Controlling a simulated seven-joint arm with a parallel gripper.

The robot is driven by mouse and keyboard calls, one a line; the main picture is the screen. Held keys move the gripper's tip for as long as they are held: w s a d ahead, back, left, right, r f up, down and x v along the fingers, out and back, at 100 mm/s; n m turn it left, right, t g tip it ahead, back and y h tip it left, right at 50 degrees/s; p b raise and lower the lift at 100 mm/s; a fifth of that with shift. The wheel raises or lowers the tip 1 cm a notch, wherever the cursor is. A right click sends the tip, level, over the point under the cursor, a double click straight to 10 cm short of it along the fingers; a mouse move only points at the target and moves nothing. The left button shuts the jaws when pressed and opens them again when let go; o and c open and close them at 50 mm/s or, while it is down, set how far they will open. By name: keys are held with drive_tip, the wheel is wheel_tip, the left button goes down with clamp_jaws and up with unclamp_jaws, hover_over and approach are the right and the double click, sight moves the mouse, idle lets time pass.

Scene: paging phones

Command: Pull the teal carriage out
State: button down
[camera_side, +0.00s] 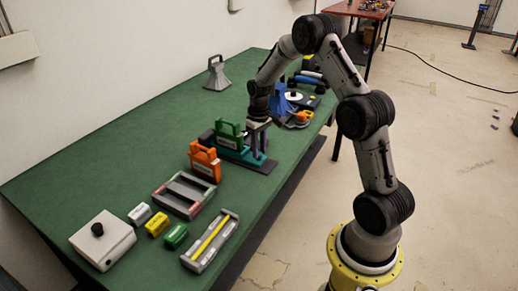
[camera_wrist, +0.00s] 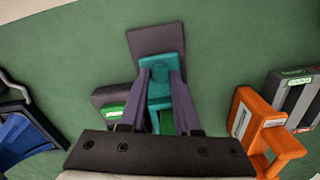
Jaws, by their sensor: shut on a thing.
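The teal carriage (camera_side: 240,154) sits low on a dark base near the front edge of the green table in the side view. A green handled block (camera_side: 229,130) stands at its back. In the wrist view the teal carriage (camera_wrist: 158,92) shows between my two fingers, with a grey-purple plate (camera_wrist: 150,38) beyond it. My gripper (camera_side: 257,152) points down and is shut on the teal carriage; its fingers (camera_wrist: 160,76) lie on either side of a teal upright part. The green block is partly hidden behind my fingers and palm in the wrist view.
An orange handled block (camera_side: 205,161) stands close on the near side. Blue and orange items (camera_side: 290,108) lie beyond my gripper. A grey-red tray (camera_side: 184,194), a yellow-striped tray (camera_side: 211,240) and a white box (camera_side: 103,240) sit nearer. The table's left middle is clear.

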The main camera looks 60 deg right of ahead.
drive_tip(key=shift+s+r, duration=0.1)
drive_tip(key=shift+s, duration=2.65)
drive_tip(key=c, duration=0.6)
unclamp_jaws()
wheel_tip(320, 180, up, 14)
drive_tip(key=shift+f, duration=0.1)
